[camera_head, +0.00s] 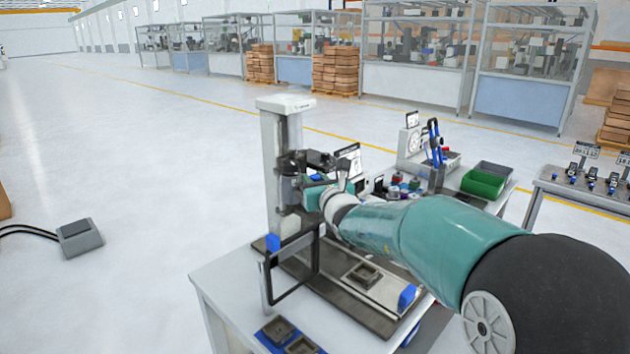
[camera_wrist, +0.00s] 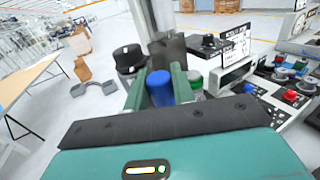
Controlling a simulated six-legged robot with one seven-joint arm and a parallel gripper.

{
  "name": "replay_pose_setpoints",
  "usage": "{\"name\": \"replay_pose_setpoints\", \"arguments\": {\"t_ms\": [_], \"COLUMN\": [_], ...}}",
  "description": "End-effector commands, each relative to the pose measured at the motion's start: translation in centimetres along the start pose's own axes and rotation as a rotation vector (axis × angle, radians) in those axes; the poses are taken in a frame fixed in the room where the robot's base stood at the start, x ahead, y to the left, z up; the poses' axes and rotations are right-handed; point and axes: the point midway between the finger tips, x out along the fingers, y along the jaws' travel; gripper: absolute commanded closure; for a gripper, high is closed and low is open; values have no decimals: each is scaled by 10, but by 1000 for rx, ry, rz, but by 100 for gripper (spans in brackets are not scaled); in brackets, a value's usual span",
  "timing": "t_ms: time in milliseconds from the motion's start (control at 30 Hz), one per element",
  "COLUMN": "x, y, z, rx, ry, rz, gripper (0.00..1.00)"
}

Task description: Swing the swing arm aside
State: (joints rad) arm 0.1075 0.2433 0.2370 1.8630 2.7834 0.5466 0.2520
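The machine's grey column (camera_head: 270,165) stands on a dark base plate on the white table in the head view. A dark arm assembly (camera_head: 318,160), likely the swing arm, juts right from the column at mid-height. My teal gripper (camera_head: 312,196) reaches in from the right, close to the column and just below that assembly. In the wrist view a blue cylindrical handle (camera_wrist: 160,87) lies between the two teal fingers of my gripper (camera_wrist: 159,84). The fingers stand apart on either side of it; whether they press on it is unclear. Its attachment to the arm is hidden.
A black frame (camera_head: 268,278) stands at the base plate's left edge. Blue trays (camera_head: 276,333) lie at the table's front. Labelled parts and a green bin (camera_head: 482,184) stand behind my arm. A grey box (camera_head: 78,238) sits on the open floor at left.

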Motion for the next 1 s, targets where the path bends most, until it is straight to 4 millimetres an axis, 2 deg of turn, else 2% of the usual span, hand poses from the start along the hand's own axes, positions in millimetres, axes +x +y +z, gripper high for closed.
{"name": "replay_pose_setpoints", "arguments": {"t_ms": [33,100,367,533,667,1000], "x": [0,0,-1,-11,-32,-101], "y": [-1,-1,0,0,1,0], "z": [1,1,1,1,1,2], "rx": [0,-1,-1,-1,-2,-3], "ry": [-3,-2,-1,-1,-2,-3], "rz": [-2,-2,-3,-4,-4,-4], "gripper": [67,55,55,55,55,55]}}
